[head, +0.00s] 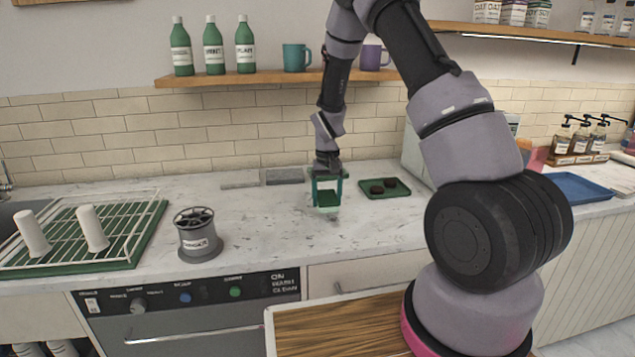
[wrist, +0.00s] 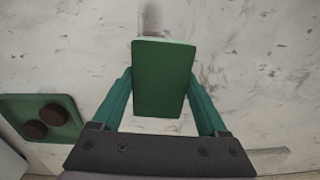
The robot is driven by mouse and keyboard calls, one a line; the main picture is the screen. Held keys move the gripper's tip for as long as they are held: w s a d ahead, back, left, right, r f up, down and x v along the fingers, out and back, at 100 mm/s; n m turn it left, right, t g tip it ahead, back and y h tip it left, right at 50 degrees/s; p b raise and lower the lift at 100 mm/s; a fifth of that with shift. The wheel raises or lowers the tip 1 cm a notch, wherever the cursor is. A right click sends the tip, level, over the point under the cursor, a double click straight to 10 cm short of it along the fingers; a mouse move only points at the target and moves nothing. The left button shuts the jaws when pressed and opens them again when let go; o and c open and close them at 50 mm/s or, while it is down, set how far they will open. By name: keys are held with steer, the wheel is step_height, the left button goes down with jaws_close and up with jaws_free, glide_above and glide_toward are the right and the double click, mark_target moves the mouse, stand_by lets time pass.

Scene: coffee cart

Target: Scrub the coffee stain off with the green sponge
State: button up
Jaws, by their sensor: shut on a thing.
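My gripper (head: 327,197) is over the middle of the counter, pointing down. Its teal fingers are shut on the green sponge (wrist: 163,78), a flat rectangular block that also shows between the fingers in the head view (head: 327,198). The sponge is at or just above the counter; I cannot tell whether it touches. A faint greyish-brown smudge (wrist: 150,18) lies on the marble just beyond the sponge's far end in the wrist view, partly cut off by the frame edge. It may be the coffee stain. The surface under the sponge is hidden.
A green tray (head: 402,193) with two dark brown round pieces is close to the right of my gripper. A grey cylindrical knock box (head: 197,235) and a drying rack (head: 125,255) with white cups are at left. A blue tray (head: 573,187) is far right. A shelf (head: 270,77) hangs above.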

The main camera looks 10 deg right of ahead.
mark_target(327, 197)
steer(key=shift+w+r, duration=0.15)
steer(key=shift+r, duration=2.6)
steer(key=shift+s, duration=0.2)
